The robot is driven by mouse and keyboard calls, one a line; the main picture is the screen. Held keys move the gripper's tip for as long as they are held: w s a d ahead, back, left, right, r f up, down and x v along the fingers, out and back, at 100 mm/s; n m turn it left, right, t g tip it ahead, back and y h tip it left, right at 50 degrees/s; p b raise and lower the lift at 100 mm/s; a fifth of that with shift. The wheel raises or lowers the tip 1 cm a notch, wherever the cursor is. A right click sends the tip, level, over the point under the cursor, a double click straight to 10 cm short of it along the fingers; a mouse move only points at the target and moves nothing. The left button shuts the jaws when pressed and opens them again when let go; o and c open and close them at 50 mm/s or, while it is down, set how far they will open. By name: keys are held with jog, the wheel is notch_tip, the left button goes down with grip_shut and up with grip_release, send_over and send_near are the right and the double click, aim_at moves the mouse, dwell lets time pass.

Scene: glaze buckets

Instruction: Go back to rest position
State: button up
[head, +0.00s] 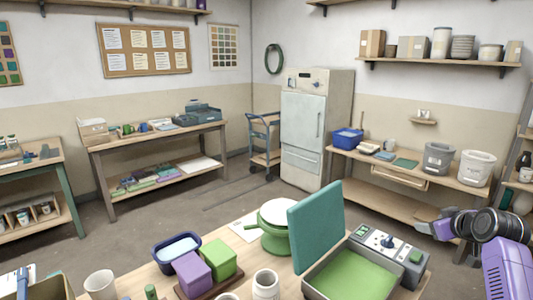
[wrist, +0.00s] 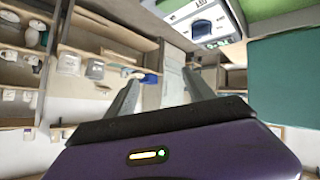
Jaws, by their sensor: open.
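My gripper (head: 430,222) shows at the right of the head view, at the end of my purple arm, raised above and to the right of the front table. In the wrist view its two grey fingers (wrist: 160,85) stand apart with nothing between them, so it is open and empty. The wrist view is turned over and looks past the fingers toward the fridge and back bench. No object touches the fingers in either view.
The front table holds a green-filled box (head: 352,275) with a raised teal lid (head: 316,226), a control unit (head: 388,248), a green pot (head: 277,238), purple (head: 191,272) and green (head: 217,258) blocks. Buckets (head: 438,160) stand on the back bench. Open floor lies between.

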jog(key=s+a+f+m+t+h, duration=0.1)
jog(key=s+a+f+m+t, duration=0.15)
jog(key=s+a+f, duration=0.5)
jog(key=s+a+f+m+t+h, duration=0.1)
jog(key=s+a+f+m+t, duration=0.15)
jog(key=s+a, duration=0.9)
jog(key=s+a+r+n+y, duration=0.1)
jog(key=s+a, duration=0.4)
jog(key=s, duration=0.7)
jog(key=s+a+n+g+y, duration=0.1)
jog(key=s+a, duration=0.4)
jog(key=s, duration=0.7)
jog(key=s+a+r+n+y, duration=0.1)
jog(key=s+a, duration=0.4)
jog(key=s, duration=0.8)
jog(key=shift+a+r+n+y, duration=0.2)
jog(key=shift+r+n+y, duration=0.1)
jog(key=shift+y, duration=0.4)
